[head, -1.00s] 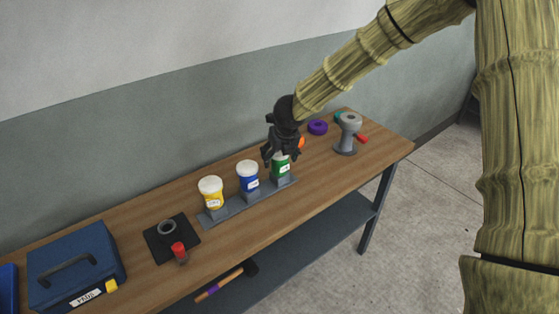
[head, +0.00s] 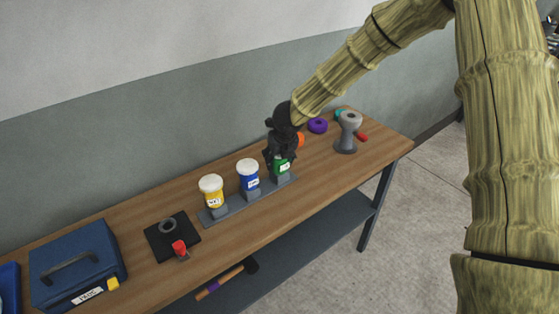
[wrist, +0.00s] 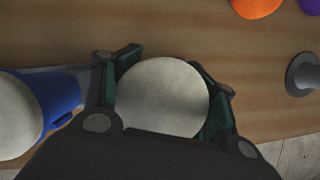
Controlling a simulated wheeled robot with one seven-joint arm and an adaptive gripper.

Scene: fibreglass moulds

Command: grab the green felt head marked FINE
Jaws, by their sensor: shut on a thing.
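The green felt head (head: 281,166) stands at the right end of the grey rack (head: 235,208) on the bench, with a small white label whose lettering is too small to read. My gripper (head: 278,156) is above it, with its fingers down around its top. In the wrist view the head's round white felt top (wrist: 162,96) sits between the two fingers of my gripper (wrist: 160,92), which are shut on it. The green body below is mostly hidden there by the felt top. The head still appears to be at its place in the rack.
A blue head (head: 248,176) stands close to the left, and a yellow head (head: 211,191) beyond it. A grey pedestal (head: 347,132), an orange item (head: 300,139) and a purple ring (head: 317,125) are to the right. A black mat (head: 159,246) and blue case (head: 75,264) lie left.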

